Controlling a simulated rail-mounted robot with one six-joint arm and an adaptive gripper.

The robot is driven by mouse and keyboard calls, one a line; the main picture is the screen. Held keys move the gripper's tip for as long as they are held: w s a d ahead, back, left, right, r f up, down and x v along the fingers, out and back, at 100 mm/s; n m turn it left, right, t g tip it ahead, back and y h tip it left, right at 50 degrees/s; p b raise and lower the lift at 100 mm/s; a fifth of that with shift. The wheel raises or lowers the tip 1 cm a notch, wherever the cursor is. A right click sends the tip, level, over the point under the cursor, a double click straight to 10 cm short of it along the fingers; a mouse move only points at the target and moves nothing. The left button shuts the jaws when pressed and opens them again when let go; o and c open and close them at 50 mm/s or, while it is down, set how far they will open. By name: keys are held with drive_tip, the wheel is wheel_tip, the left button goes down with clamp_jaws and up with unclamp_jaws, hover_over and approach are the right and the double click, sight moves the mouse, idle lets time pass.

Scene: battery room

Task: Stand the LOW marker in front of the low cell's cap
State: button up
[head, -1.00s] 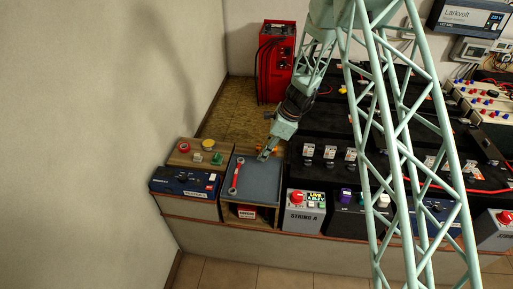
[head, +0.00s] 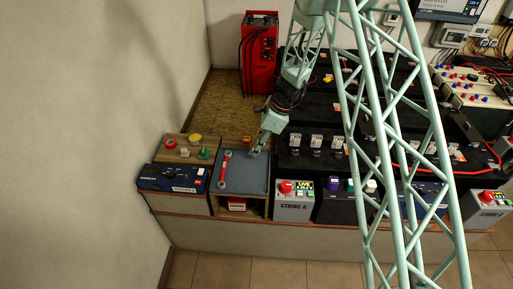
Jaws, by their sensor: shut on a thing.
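My gripper (head: 257,151) is low over the back right part of a blue-grey tray (head: 252,184), beside the black battery bank. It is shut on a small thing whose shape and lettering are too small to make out. I cannot tell whether this is the LOW marker, and no lettered LOW marker is readable elsewhere. The front row of black cells (head: 308,168) stands to the right of my gripper, with dark caps (head: 316,152) and white tags (head: 316,140). I cannot tell which cell is the low one.
A red wrench (head: 225,168) lies on the tray's left side. A wooden board (head: 179,151) with coloured knobs is farther left, above a blue battery (head: 172,177). A grey STRING A box (head: 294,206) stands in front of the cells. A red charger (head: 259,55) stands behind.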

drive_tip(key=n, duration=0.1)
drive_tip(key=s+n, duration=0.1)
drive_tip(key=n+g, duration=0.1)
drive_tip(key=shift+s+d+r, duration=0.25)
drive_tip(key=shift+s+d, duration=0.05)
drive_tip(key=shift+d, duration=0.05)
drive_tip(key=s+d+r+n+g+h, duration=0.2)
drive_tip(key=s+d+n, duration=0.2)
drive_tip(key=d+n, duration=0.3)
drive_tip(key=s+d+r+n+g+h, duration=0.2)
drive_tip(key=s+d+n, duration=0.2)
drive_tip(key=d+n, duration=0.4)
drive_tip(key=shift+s+d+n+h, duration=0.25)
drive_tip(key=shift+s+n+h, duration=0.05)
drive_tip(key=shift+n, duration=0.6)
drive_tip(key=shift+r, duration=0.1)
